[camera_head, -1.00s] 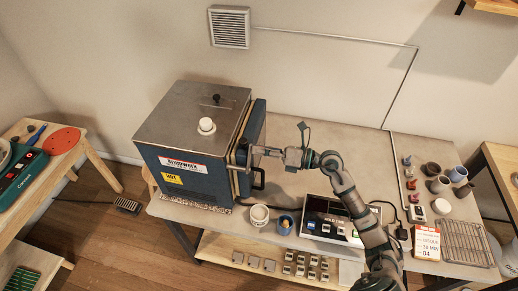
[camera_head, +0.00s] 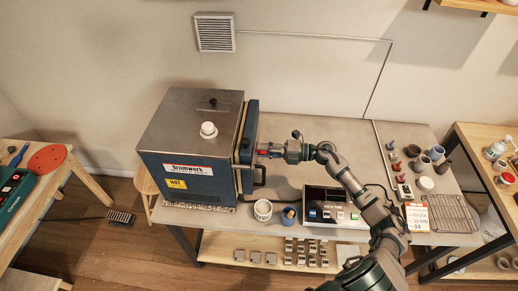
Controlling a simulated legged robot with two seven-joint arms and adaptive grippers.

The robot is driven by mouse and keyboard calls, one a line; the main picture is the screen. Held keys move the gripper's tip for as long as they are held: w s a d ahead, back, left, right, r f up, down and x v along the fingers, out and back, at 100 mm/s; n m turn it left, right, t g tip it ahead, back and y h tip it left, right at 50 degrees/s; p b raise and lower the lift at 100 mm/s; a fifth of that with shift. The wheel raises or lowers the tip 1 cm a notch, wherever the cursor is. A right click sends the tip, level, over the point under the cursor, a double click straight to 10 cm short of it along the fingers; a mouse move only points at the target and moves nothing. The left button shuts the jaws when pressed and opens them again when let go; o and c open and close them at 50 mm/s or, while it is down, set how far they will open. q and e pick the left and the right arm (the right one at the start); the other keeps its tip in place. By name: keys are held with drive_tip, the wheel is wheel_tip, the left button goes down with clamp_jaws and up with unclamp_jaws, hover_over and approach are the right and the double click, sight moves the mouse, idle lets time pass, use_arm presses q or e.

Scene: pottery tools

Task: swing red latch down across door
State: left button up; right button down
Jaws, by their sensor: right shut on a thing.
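The blue kiln (camera_head: 190,140) stands on the left of the grey table, and its blue door (camera_head: 250,122) is on its right side, close against the body. A small bit of the red latch (camera_head: 263,153) shows at the door's outer face. My right gripper (camera_head: 268,150) reaches in from the right and is shut on the latch. The fingers cover most of the latch, so its exact angle is hard to tell. A dark door handle (camera_head: 260,176) sits just below the gripper. My left gripper is not in view.
A control box (camera_head: 330,207) lies under my right arm. Several small pots and a wire rack (camera_head: 452,213) stand farther right.

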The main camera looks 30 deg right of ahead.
drive_tip(key=shift+f+m, duration=0.35)
drive_tip(key=shift+m, duration=0.25)
drive_tip(key=shift+f+p, duration=0.15)
drive_tip(key=shift+p, duration=0.15)
drive_tip(key=shift+f, duration=0.15)
drive_tip(key=c, duration=0.9)
unclamp_jaws()
drive_tip(key=shift+w, duration=0.1)
drive_tip(key=shift+c, duration=0.2)
drive_tip(key=shift+d, duration=0.25)
drive_tip(key=v, duration=1.1)
drive_tip(key=shift+d, duration=0.3)
drive_tip(key=shift+f, duration=0.1)
